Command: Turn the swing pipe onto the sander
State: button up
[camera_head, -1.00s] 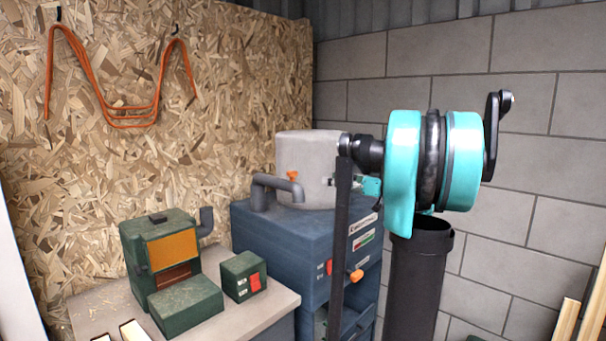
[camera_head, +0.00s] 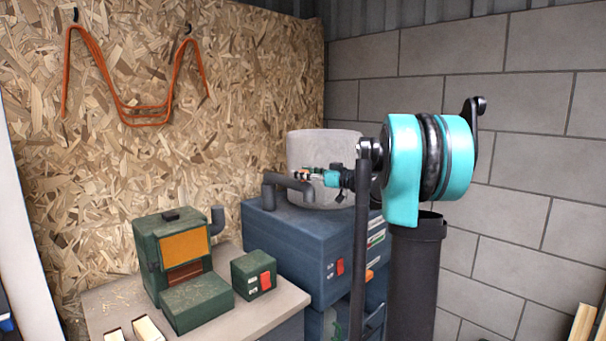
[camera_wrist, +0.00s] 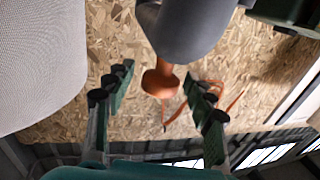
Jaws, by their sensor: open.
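The swing pipe (camera_head: 289,182) is a grey bent tube at the front of the pale drum on the blue cabinet. Its open end is apart from the sander's grey pipe stub (camera_head: 217,218). The sander (camera_head: 172,255) is a dark green machine with an orange front, on the bench to the left. My gripper (camera_head: 308,174) is beside the pipe in the head view. In the wrist view my gripper (camera_wrist: 158,90) is open, with the pipe's orange knob (camera_wrist: 160,82) between its fingers in the picture. The grey pipe (camera_wrist: 195,28) lies above the knob there. Contact cannot be told.
The blue cabinet (camera_head: 290,245) stands right of the bench (camera_head: 250,318). A small green box with a red switch (camera_head: 254,275) sits beside the sander. An orange cord (camera_head: 145,115) hangs on the chipboard wall. Pale wood strips (camera_head: 583,325) stand at lower right.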

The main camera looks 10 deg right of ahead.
jog(key=shift+w+a, duration=0.1)
jog(key=shift+c, duration=0.4)
grip_shut()
